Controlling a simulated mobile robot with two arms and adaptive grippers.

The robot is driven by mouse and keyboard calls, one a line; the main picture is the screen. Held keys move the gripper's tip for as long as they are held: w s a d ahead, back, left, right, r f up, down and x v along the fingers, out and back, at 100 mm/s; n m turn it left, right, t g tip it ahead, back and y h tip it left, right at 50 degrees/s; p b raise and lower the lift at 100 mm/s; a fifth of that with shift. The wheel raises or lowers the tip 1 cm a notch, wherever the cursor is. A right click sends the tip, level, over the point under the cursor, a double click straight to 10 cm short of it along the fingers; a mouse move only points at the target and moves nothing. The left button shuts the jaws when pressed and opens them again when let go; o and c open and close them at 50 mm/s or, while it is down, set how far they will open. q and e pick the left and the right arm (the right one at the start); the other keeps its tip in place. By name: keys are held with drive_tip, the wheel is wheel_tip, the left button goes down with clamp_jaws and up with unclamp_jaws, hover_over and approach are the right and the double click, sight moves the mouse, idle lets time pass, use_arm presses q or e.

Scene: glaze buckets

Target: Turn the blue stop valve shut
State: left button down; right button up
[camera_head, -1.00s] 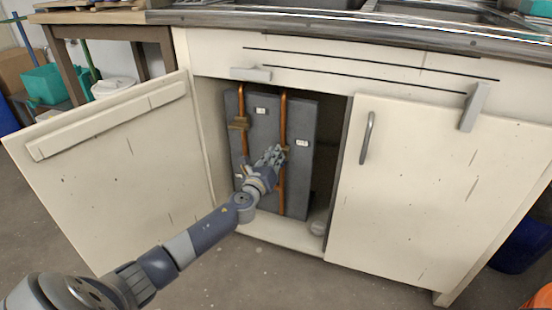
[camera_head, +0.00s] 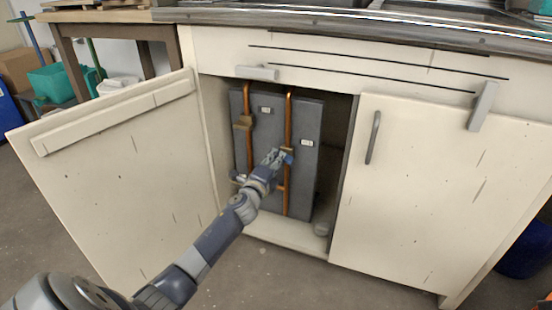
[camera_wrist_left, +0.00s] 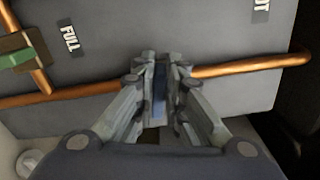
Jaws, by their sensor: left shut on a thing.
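The blue stop valve's handle (camera_head: 289,159) is on the right copper pipe (camera_head: 288,108) inside the open cabinet. My left gripper (camera_head: 277,157) reaches in from the lower left and covers much of the valve. In the left wrist view the blue handle (camera_wrist_left: 160,80) stands between the fingertips of my left gripper (camera_wrist_left: 160,88), which is shut on it. The handle looks crosswise to the copper pipe (camera_wrist_left: 225,69) there. The valve body is mostly hidden by the fingers. My right gripper is not in view.
A grey panel (camera_head: 267,130) with labels stands behind the pipes. The left door (camera_head: 115,160) is swung open, the right door (camera_head: 440,190) shut.

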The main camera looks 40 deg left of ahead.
use_arm(q)
drive_tip(key=n, duration=0.2)
drive_tip(key=shift+f+n, duration=0.25)
drive_tip(key=shift+n, duration=0.05)
idle(0.3)
drive_tip(key=c, duration=1.7)
unclamp_jaws()
drive_tip(key=shift+a+f, duration=0.1)
drive_tip(key=shift+o, duration=0.2)
drive_tip(key=shift+s, duration=0.15)
drive_tip(key=v, duration=1.2)
